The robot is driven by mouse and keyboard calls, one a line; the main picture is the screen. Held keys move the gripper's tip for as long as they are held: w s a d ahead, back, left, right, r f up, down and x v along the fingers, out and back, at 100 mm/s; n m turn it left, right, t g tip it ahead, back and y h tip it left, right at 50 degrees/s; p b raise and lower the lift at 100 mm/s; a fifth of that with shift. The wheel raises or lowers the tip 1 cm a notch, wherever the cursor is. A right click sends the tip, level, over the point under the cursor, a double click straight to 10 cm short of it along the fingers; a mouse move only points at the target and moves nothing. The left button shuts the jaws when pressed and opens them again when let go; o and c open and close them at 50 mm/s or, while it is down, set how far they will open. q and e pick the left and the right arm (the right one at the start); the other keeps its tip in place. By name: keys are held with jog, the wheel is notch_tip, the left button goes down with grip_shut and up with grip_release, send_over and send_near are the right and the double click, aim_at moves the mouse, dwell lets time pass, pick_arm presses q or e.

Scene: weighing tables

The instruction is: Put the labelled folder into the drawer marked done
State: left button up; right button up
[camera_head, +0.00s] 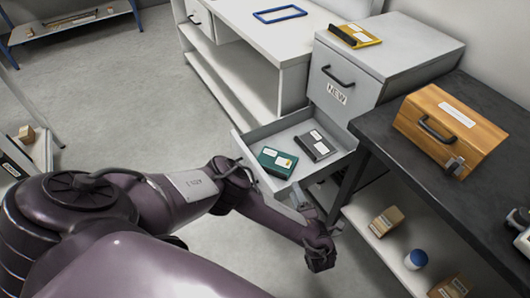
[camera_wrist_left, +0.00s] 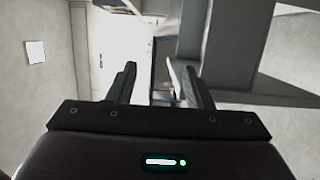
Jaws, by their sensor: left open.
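An open drawer (camera_head: 262,132) of the grey cabinet holds a teal folder (camera_head: 277,162) and a black folder (camera_head: 315,146), both with pale labels. A yellow folder (camera_head: 355,36) with a white label lies on the cabinet top. The closed drawer (camera_head: 345,76) above the open one is marked NEW. No "done" mark is readable; the open drawer's front is mostly hidden from above. My left gripper (camera_head: 320,258) is low in front of the open drawer, beside the dark table. In the left wrist view its fingers (camera_wrist_left: 156,78) are apart with nothing between them. My right gripper is not seen.
A dark table (camera_head: 385,135) at the right carries a wooden box (camera_head: 452,128) with a handle. Its lower shelf (camera_head: 385,240) holds small boxes and a blue-lidded jar (camera_head: 415,260). A white bench (camera_head: 255,40) with a blue frame (camera_head: 280,14) stands behind.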

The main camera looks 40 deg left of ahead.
pick_arm(q)
jog(key=s+d+f+n+g+h, duration=0.4)
jog(key=s+f+n+g+h, duration=0.2)
jog(key=s+f+n, duration=0.55)
jog(key=s+d+f+n+g+h, duration=0.5)
jog(key=s+f+n, duration=0.55)
jog(key=f, duration=0.55)
jog(key=s+a+f+n+h, duration=0.1)
jog(key=s+a+f+n, duration=0.3)
jog(key=s+n, duration=0.4)
jog(key=s+a+f+n+h, duration=0.2)
jog(key=s+a+f+n, duration=0.2)
jog(key=s+a+n, duration=0.3)
jog(key=n, duration=0.4)
jog(key=shift+s+a+t, duration=0.15)
jog(key=shift+s+t, duration=0.25)
